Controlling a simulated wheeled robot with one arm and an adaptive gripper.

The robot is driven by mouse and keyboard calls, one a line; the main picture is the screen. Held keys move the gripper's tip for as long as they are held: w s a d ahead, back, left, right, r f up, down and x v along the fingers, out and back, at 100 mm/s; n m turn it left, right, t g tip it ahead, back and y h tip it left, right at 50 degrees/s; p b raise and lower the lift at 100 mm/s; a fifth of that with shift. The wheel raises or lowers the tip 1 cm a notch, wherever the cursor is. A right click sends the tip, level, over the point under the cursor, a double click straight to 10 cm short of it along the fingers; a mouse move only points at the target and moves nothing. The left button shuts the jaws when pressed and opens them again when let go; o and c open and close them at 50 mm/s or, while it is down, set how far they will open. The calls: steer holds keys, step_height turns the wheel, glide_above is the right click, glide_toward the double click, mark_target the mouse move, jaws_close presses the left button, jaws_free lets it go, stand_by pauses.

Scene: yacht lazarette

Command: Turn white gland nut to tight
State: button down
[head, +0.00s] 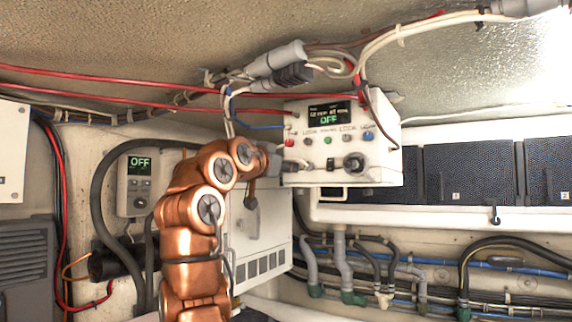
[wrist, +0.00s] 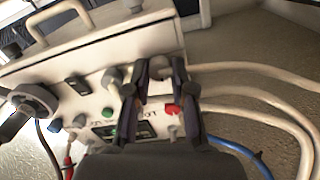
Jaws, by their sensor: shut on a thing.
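The white gland nut (wrist: 160,68) sits on the face of the white control box (head: 385,125), seen in the wrist view between my fingertips. My gripper (wrist: 160,78) is shut on it, one dark finger on each side. In the head view my gripper (head: 274,160) reaches the lower left of the box's face. The nut is mostly hidden there, and I cannot tell how tight it is.
Beside the fingers is a red button (wrist: 173,109). White cables (wrist: 260,98) run close by on the right in the wrist view.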

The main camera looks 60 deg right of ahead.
steer(key=shift+m, duration=0.3)
steer(key=c, duration=1)
jaws_free()
steer(key=a, duration=1.2)
steer(key=shift+s, duration=0.25)
